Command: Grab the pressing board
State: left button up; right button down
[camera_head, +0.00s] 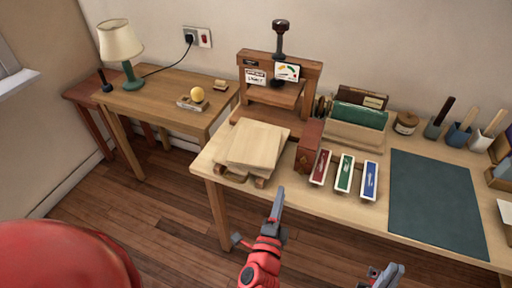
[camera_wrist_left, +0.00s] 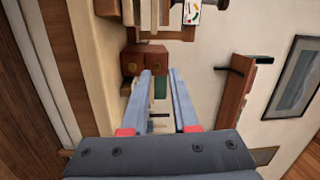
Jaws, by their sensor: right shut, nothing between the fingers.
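Pale wooden pressing boards (camera_head: 257,143) lie in a slightly skewed stack on the near left end of the long table, in front of the wooden book press (camera_head: 304,66). My left gripper (camera_head: 258,214) is open and empty, in front of the table edge and to the lower right of the boards in the head view. Its two fingers (camera_wrist_left: 160,73) show apart in the left wrist view, with nothing between them. My right gripper (camera_head: 390,272) is shut and empty at the bottom edge of the head view, partly cut off.
A brown block (camera_head: 309,146) stands right of the boards, beside red, green and blue labelled trays (camera_head: 343,173). A dark green mat (camera_head: 436,200) lies farther right. A side table (camera_head: 160,100) with a lamp (camera_head: 121,45) is at left. Floor is open in front.

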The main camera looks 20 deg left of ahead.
pick_arm(q)
jog(key=s+a+g+y, duration=0.1)
jog(key=a+y, duration=0.2)
jog(key=a, duration=0.2)
jog(key=p, duration=0.4)
send_near(265, 150)
jog(key=shift+n, duration=0.4)
jog(key=x, duration=0.4)
jog(key=shift+a+f, duration=0.1)
jog(key=shift+f, duration=0.2)
jog(key=x, duration=0.6)
jog(key=shift+p, duration=0.35)
grip_shut()
